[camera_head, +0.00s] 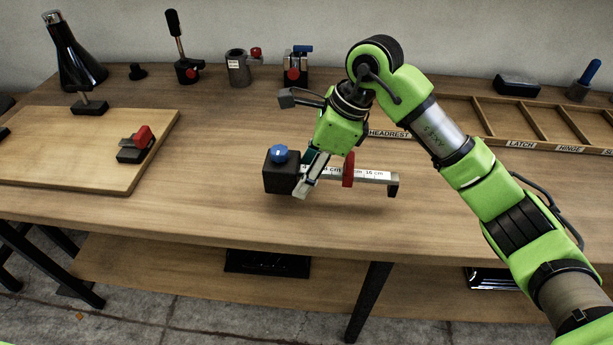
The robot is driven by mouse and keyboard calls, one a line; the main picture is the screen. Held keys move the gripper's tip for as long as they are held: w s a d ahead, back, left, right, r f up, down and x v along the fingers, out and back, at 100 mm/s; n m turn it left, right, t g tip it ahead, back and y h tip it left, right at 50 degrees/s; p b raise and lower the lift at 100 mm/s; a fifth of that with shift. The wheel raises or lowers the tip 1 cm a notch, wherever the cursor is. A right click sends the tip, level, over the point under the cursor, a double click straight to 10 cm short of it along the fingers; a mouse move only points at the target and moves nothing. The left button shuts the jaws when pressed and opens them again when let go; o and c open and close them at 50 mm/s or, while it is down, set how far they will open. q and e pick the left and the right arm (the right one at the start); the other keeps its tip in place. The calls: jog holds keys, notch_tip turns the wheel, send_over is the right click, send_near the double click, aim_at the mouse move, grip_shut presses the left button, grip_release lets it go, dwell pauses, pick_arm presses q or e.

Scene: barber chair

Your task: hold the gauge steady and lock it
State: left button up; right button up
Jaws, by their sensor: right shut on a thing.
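The gauge (378,177) lies level over the middle of the bench, a pale ruled bar with cm markings and a dark end stop at its right end. A red slider (348,169) sits around the bar. A black block (277,178) with a blue knob (279,153) is at the gauge's left end. My right gripper (307,186) reaches down from above and is shut on the gauge beside the black block. The fingers hide part of the bar and block. I cannot tell whether the knob is tight. My left gripper is out of view.
A wooden board (60,150) with a red-and-black clamp (136,144) lies at the left. Labelled compartments of a wooden tray (490,116) stand at the back right. Several tools, including a lever clamp (186,70), line the back. The bench front is clear.

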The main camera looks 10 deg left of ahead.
jog(key=shift+w+a+f+b, duration=0.15)
jog(key=shift+w+f+b, duration=0.65)
jog(key=shift+w+f, duration=0.35)
jog(key=shift+w, duration=0.35)
jog(key=shift+f+b, duration=0.55)
jog(key=shift+f, duration=0.1)
